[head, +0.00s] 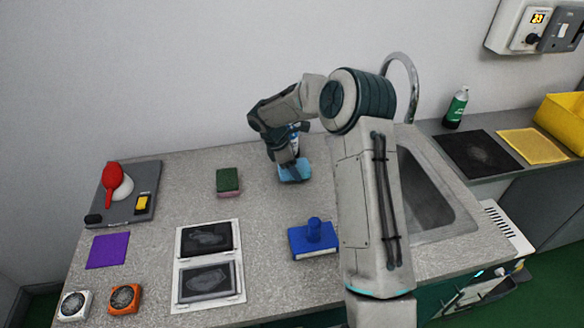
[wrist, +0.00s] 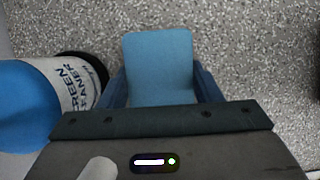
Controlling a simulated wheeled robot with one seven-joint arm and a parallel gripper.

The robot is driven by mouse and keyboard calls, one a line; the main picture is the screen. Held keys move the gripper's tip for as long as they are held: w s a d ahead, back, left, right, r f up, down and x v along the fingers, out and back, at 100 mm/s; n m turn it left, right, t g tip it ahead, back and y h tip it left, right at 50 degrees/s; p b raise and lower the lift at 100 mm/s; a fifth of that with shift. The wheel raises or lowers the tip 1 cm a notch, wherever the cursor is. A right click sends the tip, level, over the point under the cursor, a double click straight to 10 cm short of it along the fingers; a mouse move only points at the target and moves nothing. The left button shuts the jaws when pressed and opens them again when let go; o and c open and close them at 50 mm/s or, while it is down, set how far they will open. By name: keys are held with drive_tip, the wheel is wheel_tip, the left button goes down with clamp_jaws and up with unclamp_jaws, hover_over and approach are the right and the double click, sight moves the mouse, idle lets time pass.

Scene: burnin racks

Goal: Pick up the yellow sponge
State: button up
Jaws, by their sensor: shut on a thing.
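My gripper (head: 291,165) is at the back middle of the counter, its jaws shut on a light blue block (head: 300,172). In the wrist view the blue block (wrist: 160,58) sits between the dark blue fingers of my gripper (wrist: 160,88). I cannot tell whether the block touches the counter. No plainly yellow sponge shows. A sponge with a green top and pinkish underside (head: 228,181) lies left of my gripper. A small yellow and black item (head: 143,203) lies on the grey tray (head: 145,178) at the left; its kind is unclear.
A screen cleaner bottle (wrist: 55,95) stands close beside my gripper. A blue stamp-like block (head: 313,240), a white panel with two dark screens (head: 209,263) and a purple cloth (head: 108,250) lie in front. A sink (head: 425,190) is right. A yellow bin (head: 565,120) stands far right.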

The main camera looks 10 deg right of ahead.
wheel_tip(320, 180, up, 3)
drive_tip(key=shift+f+p, duration=0.1)
drive_tip(key=shift+p, duration=0.65)
drive_tip(key=a+p, duration=0.1)
drive_tip(key=a, duration=0.9)
drive_tip(key=a+p, duration=0.1)
drive_tip(key=a, duration=1)
drive_tip(key=a+p, duration=0.1)
drive_tip(key=a, duration=1)
drive_tip(key=shift+w+f, duration=0.2)
drive_tip(key=shift+w, duration=0.15)
drive_tip(key=o, duration=0.4)
drive_tip(key=shift+c, duration=1.3)
drive_tip(key=shift+a, duration=0.1)
